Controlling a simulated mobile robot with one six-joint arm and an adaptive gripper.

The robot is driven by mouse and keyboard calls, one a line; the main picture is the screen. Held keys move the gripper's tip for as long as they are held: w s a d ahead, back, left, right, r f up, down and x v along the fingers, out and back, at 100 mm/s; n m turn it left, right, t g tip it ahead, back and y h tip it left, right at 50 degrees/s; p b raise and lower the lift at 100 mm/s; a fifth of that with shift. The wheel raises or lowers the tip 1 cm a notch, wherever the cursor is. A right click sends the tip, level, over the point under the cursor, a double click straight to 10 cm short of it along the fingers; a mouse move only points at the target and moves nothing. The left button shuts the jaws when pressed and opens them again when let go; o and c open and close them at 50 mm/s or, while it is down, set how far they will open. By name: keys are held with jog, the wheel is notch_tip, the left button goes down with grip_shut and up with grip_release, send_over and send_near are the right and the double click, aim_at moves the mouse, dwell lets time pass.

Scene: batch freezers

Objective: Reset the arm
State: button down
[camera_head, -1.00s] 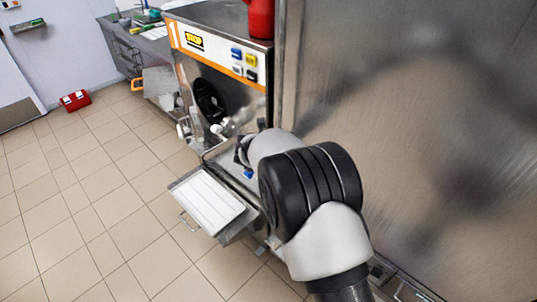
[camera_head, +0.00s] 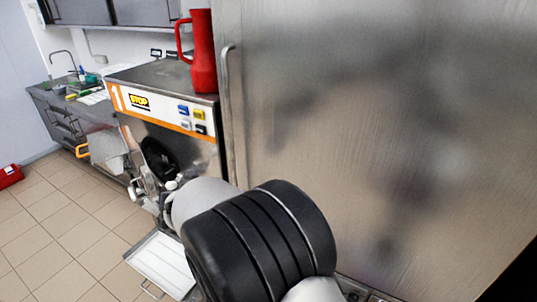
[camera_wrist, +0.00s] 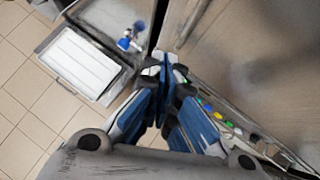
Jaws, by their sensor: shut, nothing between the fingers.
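My gripper (camera_wrist: 162,98) shows in the wrist view with its blue-padded fingers closed together and nothing between them. It is above the gap between the batch freezer's front tray area and the tall steel door. In the head view my grey and black arm reaches forward in front of the batch freezer (camera_head: 190,147), and the gripper itself is hidden behind the arm.
A white-lined tray (camera_head: 160,263) juts out low at the freezer's front; it also shows in the wrist view (camera_wrist: 80,62). A red jug (camera_head: 203,55) stands on top of the freezer. A large steel door (camera_head: 400,120) fills the right side.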

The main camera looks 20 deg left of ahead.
jog(key=w+d+r+n+t+y+b, duration=0.1)
jog(key=w+d+r+n+y+b, duration=0.1)
jog(key=d+r+n, duration=0.45)
jog(key=w+d+r+n+y+b, duration=0.25)
jog(key=d+r+n, duration=0.25)
jog(key=r, duration=0.3)
jog(key=s+d+r+n+b, duration=0.2)
jog(key=s+d+n, duration=0.35)
jog(key=d, duration=0.25)
jog(key=s+d+f+n+g+h+b, duration=0.1)
jog(key=s+d+f+n+h+b, duration=0.1)
jog(key=s+d+f+n, duration=0.3)
jog(key=s+d+f+n+g+h+b, duration=0.2)
jog(key=s+d+f+n, duration=0.3)
jog(key=s+d, duration=0.7)
jog(key=s+d+f+n+g+h+b, duration=0.1)
jog(key=s+d+f+n+h+b, duration=0.1)
jog(key=s+d+f+n, duration=0.3)
jog(key=s+d+n+h, duration=0.1)
jog(key=s+d, duration=0.2)
jog(key=d, duration=0.4)
jog(key=shift+s+g, duration=0.3)
jog(key=shift+g, duration=0.1)
jog(key=shift+d+f, duration=0.1)
